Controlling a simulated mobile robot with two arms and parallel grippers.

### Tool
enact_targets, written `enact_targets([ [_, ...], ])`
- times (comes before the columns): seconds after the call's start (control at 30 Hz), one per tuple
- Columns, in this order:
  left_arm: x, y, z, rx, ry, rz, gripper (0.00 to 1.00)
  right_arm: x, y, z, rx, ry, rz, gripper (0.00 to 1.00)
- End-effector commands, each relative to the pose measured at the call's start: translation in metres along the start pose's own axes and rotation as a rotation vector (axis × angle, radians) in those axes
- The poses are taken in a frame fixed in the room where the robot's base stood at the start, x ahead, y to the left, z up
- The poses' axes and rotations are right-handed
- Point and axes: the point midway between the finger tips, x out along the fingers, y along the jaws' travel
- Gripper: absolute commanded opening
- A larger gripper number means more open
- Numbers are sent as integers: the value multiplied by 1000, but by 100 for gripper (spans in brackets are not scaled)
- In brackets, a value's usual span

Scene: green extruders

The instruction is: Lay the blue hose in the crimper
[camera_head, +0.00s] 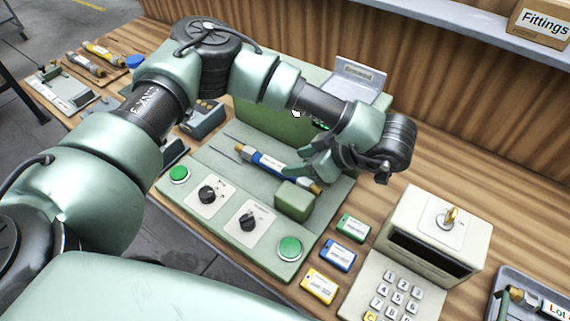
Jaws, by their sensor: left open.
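The blue hose (268,165), with brass-coloured ends, lies on the green crimper (222,165) in the middle of the view. It lies slantwise, between two thin rods at its upper left and a green block (294,201) near its lower right end. My left gripper (313,160) is open, just over the right part of the hose. My arm and fingers hide part of the crimper's back. Whether the fingers touch the hose cannot be told. My right gripper is not in view.
The crimper's front has green buttons (290,248) and black knobs. Green, blue (338,256) and yellow cards lie beside it, left of a keypad machine (436,235). A grey tray (497,275) is at lower right. More hoses (86,63) lie at upper left. A Fittings box (540,22) stands on the shelf.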

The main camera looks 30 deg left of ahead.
Motion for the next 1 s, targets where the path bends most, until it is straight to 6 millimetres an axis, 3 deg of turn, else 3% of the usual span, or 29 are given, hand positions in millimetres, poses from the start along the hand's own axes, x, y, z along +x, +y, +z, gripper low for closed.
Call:
enact_targets([
  [0.1,-20,1,0,-1,2,3,48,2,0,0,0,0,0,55],
  [0.23,-33,0,0,-2,2,1,48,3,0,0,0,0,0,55],
  [0.83,-37,0,-1,-1,1,-2,48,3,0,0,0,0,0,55],
  [1.0,-53,0,-16,-1,1,-1,48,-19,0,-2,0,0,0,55],
])
